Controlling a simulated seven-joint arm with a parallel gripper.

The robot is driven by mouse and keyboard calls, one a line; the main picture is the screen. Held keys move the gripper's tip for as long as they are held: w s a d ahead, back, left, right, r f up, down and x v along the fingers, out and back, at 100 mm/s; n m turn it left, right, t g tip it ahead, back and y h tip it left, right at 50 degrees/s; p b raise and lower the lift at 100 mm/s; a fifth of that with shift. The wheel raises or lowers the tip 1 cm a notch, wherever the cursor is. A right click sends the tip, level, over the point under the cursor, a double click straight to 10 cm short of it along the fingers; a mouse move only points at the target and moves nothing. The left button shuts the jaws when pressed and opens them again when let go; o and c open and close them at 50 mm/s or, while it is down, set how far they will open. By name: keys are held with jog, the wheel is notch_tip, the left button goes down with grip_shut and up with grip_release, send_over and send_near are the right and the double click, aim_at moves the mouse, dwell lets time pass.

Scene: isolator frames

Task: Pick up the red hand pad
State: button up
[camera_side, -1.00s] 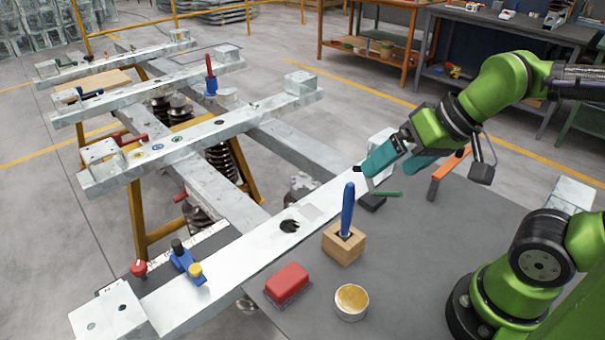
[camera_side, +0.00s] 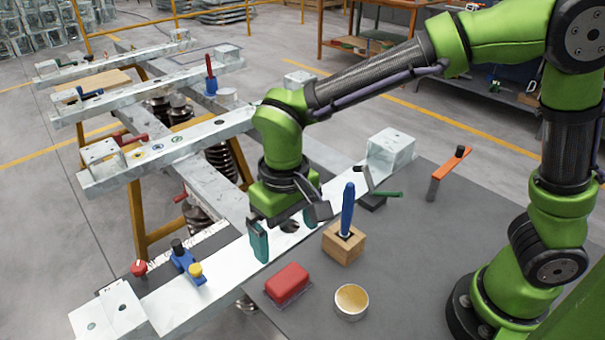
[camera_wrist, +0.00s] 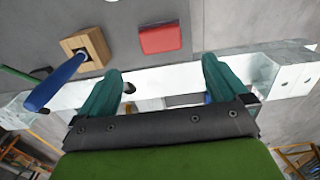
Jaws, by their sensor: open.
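The red hand pad (camera_side: 287,283) is a small red block with a grey underside. It lies on the dark grey tabletop near its left edge, beside the pale metal beam. In the wrist view the red pad (camera_wrist: 160,38) lies beyond my fingertips, between their lines. My gripper (camera_side: 285,238) points down over the pale beam, behind the pad in the side view, apart from it. Its two teal fingers are spread wide with nothing between them, as the wrist view also shows (camera_wrist: 162,78).
A wooden block (camera_side: 344,246) holding a blue-handled tool (camera_side: 347,208) stands close to the right of my gripper. A round tin (camera_side: 351,301) is right of the pad. A blue clamp with a yellow knob (camera_side: 187,263) sits on the beam at left.

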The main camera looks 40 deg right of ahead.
aim_at(288, 279)
jog(key=f, duration=1.3)
jog(key=shift+w+f, duration=0.2)
jog(key=shift+f, duration=0.2)
jog(key=c, duration=0.8)
jog(key=shift+r, duration=0.1)
jog(key=shift+r, duration=0.5)
notch_tip(288, 279, up, 2)
jog(key=shift+r, duration=0.2)
jog(key=s+d, duration=0.3)
jog(key=s, duration=0.1)
jog(key=s+d+r, duration=0.1)
jog(key=s+d, duration=0.2)
jog(key=s, duration=0.1)
jog(key=s+d, duration=0.3)
jog(key=s, duration=0.2)
jog(key=shift+s+d+r, duration=0.1)
jog(key=shift+r, duration=0.1)
